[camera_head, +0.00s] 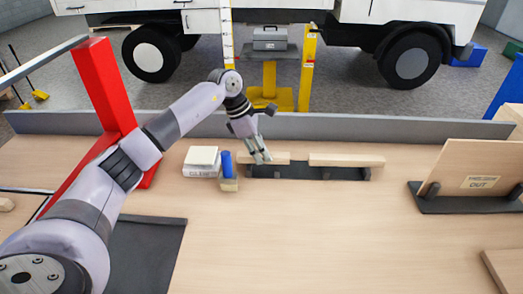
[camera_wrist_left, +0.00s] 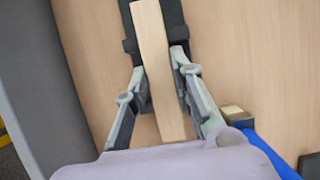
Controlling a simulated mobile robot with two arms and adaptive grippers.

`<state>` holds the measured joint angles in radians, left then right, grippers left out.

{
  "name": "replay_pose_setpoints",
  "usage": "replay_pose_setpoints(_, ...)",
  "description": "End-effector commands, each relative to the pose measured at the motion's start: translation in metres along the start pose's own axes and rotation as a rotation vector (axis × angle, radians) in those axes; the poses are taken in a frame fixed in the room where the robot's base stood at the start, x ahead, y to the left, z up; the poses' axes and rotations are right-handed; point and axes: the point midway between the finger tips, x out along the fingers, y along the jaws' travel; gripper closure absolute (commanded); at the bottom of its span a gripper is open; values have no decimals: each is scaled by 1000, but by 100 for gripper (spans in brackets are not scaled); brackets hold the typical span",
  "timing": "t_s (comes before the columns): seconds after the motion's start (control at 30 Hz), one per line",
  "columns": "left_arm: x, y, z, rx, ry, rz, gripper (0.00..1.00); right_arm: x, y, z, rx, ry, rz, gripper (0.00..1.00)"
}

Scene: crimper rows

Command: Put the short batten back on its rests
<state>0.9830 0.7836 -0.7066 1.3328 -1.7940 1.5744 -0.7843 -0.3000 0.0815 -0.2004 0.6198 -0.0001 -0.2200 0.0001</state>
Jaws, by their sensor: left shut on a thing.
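The short batten (camera_head: 278,158) is a pale wooden bar at the left end of a dark base with rests (camera_head: 310,172). My left gripper (camera_head: 260,157) reaches down to it and is shut on it. In the left wrist view the short batten (camera_wrist_left: 158,60) runs between the two fingers of the left gripper (camera_wrist_left: 160,68), roughly in line with the dark base (camera_wrist_left: 130,45). I cannot tell whether it touches the rests. A longer pale batten (camera_head: 346,160) lies along the right part of the base. My right gripper is not in view.
A blue object (camera_head: 227,164) and a stack of books (camera_head: 201,163) stand just left of the gripper. A wooden board on a dark stand (camera_head: 470,182) is at the right. A grey ledge (camera_head: 380,127) runs behind. The front middle of the table is clear.

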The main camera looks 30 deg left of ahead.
Motion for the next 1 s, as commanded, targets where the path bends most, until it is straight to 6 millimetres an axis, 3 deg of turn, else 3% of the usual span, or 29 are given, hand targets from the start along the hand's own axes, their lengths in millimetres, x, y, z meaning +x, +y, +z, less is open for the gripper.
replay_pose_setpoints(0.07,0,0,0,0,0,0,100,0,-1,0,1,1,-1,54)
replay_pose_setpoints(0.1,0,0,0,0,0,0,77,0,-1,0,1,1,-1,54)
replay_pose_setpoints(0.43,0,0,0,0,0,0,55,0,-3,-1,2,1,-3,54)
replay_pose_setpoints(0.77,-2,0,0,0,0,0,54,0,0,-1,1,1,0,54)
replay_pose_setpoints(1.0,-35,1,0,0,0,4,54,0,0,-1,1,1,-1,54)
